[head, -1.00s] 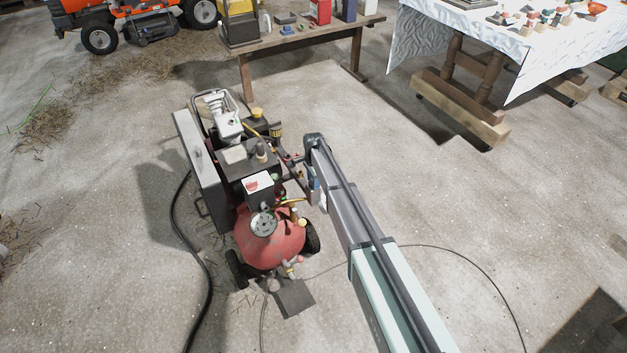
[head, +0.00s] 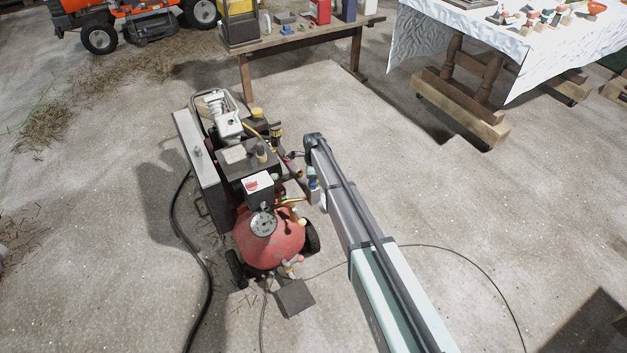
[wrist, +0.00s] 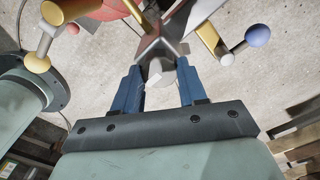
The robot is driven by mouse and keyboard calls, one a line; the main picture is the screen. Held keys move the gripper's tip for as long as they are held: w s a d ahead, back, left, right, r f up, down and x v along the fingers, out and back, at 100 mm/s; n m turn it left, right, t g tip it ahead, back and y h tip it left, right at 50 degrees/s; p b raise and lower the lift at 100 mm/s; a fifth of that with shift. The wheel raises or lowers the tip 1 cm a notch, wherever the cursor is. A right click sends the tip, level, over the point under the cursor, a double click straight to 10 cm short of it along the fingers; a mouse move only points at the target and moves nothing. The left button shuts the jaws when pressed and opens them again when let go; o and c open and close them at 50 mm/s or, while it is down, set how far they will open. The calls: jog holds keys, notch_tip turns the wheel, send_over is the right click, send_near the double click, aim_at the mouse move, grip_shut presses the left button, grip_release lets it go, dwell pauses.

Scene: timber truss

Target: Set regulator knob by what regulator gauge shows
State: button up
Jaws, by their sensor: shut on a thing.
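The regulator gauge (head: 263,223) is a round white dial with a dark rim on the front of the red compressor; its needle is too small to read. My gripper (wrist: 160,76) shows in the wrist view with its two blue fingers shut on a grey part, seemingly the regulator knob (wrist: 159,49). Its far edge looks angular, and the fingers hide its sides. In the head view my gripper (head: 313,182) is at the right side of the compressor, right of and above the gauge, largely hidden by my arm.
The compressor's red tank (head: 272,245) stands on wheels on the concrete floor. A brass fitting with a ball-ended lever (wrist: 37,60) and a blue ball-ended lever (wrist: 257,37) flank my fingers. A black hose (head: 207,270) lies left. The floor to the right is mostly clear.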

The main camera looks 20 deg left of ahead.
dwell(0.3)
jog(key=o, duration=1.1)
jog(key=shift+c, duration=0.2)
jog(key=shift+r, duration=0.1)
notch_tip(320, 180, up, 14)
jog(key=shift+f, duration=0.2)
